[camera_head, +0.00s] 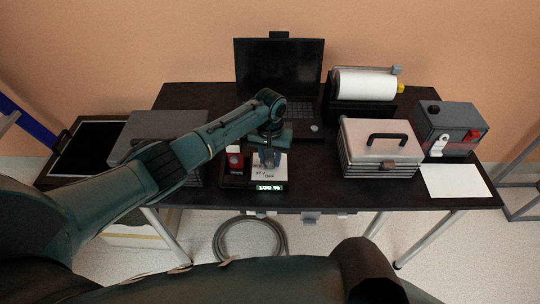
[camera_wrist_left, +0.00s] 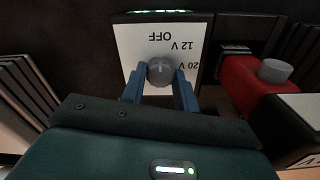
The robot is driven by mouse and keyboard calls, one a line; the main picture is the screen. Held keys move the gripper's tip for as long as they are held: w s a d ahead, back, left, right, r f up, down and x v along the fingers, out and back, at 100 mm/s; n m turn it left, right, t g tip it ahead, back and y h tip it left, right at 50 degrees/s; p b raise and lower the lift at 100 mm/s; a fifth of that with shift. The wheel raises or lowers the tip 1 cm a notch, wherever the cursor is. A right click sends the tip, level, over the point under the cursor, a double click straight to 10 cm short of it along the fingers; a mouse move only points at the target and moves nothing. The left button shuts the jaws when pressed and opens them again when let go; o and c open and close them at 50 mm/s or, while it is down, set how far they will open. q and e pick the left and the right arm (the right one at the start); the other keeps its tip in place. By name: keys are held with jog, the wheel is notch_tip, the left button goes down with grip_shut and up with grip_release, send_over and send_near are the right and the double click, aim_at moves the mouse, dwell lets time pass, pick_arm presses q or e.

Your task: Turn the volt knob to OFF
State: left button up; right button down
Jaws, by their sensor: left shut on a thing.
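The volt knob (camera_wrist_left: 160,71) is a small round grey knob on a white label plate (camera_wrist_left: 133,40). The plate reads OFF, 12 V and 20 V, upside down in the left wrist view. My left gripper (camera_wrist_left: 160,84) has its blue fingers on either side of the knob, shut on it. I cannot tell for sure which mark the knob points to. In the head view my left gripper (camera_head: 268,160) reaches down over the white-topped unit with a lit green display (camera_head: 269,188) and hides the knob. My right gripper is not in view.
A red block with a grey button (camera_wrist_left: 274,71) sits close beside the plate. On the dark table are a laptop (camera_head: 278,70) behind, a paper roll (camera_head: 365,84), a case with a handle (camera_head: 380,155), and a grey box (camera_head: 445,125) at right. A coiled cable (camera_head: 250,240) lies below.

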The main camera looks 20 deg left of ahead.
pick_arm(q)
jog(key=o, duration=1)
notch_tip(320, 180, up, 13)
jog(key=shift+r, duration=0.15)
